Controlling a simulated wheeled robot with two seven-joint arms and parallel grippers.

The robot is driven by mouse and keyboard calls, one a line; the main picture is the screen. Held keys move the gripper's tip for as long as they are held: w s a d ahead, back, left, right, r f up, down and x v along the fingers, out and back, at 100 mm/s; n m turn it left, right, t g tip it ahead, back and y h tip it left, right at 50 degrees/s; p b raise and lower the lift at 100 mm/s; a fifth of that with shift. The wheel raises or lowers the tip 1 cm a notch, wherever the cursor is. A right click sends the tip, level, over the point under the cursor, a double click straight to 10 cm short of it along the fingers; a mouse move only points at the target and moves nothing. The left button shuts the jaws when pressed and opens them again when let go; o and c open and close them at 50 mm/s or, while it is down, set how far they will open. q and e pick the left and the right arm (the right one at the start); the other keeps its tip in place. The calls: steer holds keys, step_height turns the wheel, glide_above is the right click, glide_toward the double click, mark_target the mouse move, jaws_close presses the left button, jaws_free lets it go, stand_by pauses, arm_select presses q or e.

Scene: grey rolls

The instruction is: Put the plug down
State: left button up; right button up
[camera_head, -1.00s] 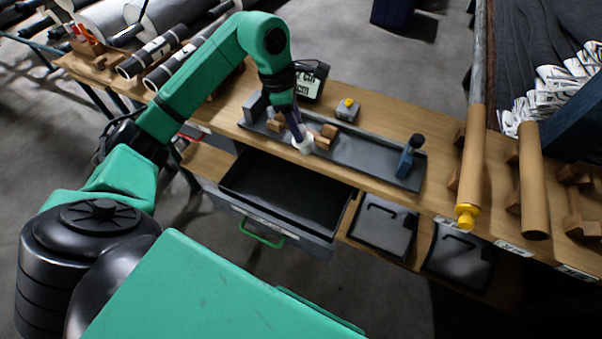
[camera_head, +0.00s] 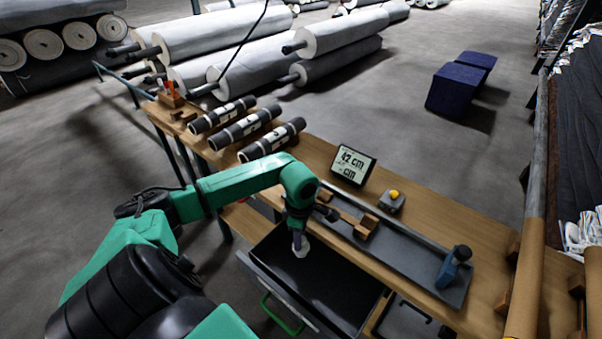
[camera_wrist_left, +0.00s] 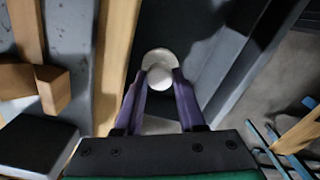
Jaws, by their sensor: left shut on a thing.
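My left gripper (camera_head: 298,238) is shut on a white round plug (camera_head: 301,248). It holds the plug over the left part of the open dark drawer (camera_head: 345,292), below the front edge of the workbench. In the left wrist view the plug (camera_wrist_left: 160,74) sits between the two purple fingertips (camera_wrist_left: 160,88), with the dark drawer floor (camera_wrist_left: 190,25) behind it. I cannot tell whether the plug touches the drawer floor. My right gripper is not in view.
The wooden bench (camera_head: 400,205) carries a grey tray (camera_head: 405,262) with wooden blocks and a blue clamp (camera_head: 452,268). A display (camera_head: 353,165) and a small box with a yellow button (camera_head: 391,201) stand behind it. The drawer looks otherwise empty.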

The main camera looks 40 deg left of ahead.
arm_select(q)
step_height(320, 180, down, 4)
steer(key=shift+f, duration=0.2)
steer(key=shift+f, duration=0.1)
steer(key=o, duration=0.8)
step_height(320, 180, up, 12)
steer(key=shift+r+b, duration=0.1)
steer(key=shift+b, duration=0.9)
